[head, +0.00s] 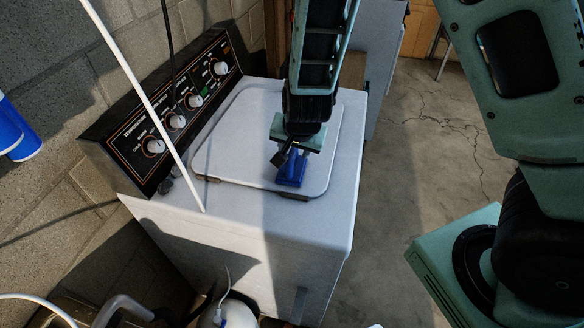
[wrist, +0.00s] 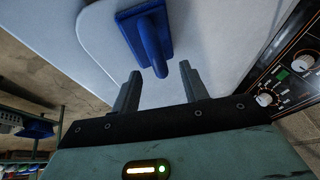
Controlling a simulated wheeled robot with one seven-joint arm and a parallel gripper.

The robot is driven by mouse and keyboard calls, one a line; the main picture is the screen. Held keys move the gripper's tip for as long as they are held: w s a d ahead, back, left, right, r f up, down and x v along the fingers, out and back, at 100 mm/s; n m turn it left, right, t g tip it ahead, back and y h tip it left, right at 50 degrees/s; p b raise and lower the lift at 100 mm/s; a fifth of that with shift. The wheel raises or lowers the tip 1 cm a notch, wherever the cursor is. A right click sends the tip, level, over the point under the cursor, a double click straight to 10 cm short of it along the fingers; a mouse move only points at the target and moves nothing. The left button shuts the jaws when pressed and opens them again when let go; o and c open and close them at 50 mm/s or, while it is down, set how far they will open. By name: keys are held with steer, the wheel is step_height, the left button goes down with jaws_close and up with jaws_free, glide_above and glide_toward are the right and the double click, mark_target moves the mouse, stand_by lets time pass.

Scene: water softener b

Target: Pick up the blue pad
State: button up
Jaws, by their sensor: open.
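The blue pad (head: 291,173) lies on the lid of the white top-loading machine, near the lid's front edge. In the wrist view the blue pad (wrist: 146,35) shows a flat base and a raised handle pointing toward my gripper. My gripper (wrist: 160,85) is open and empty, with its two fingers on either side of the handle's near end, which shows just beyond the fingertips. In the head view my gripper (head: 288,155) is above and behind the pad and partly covers it. The exact height of the fingers over the lid cannot be told.
The machine's black control panel (head: 165,110) with knobs rises along the lid's left side. A thin white pole (head: 140,90) crosses in front of the machine. A block wall is at left. The concrete floor (head: 400,200) is open at right.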

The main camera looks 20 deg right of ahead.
mark_target(293, 153)
steer(key=shift+p+x, duration=0.3)
steer(key=shift+x, duration=1.8)
steer(key=shift+s, duration=0.1)
jaws_close()
step_height(293, 153, up, 10)
steer(key=shift+p, duration=0.6)
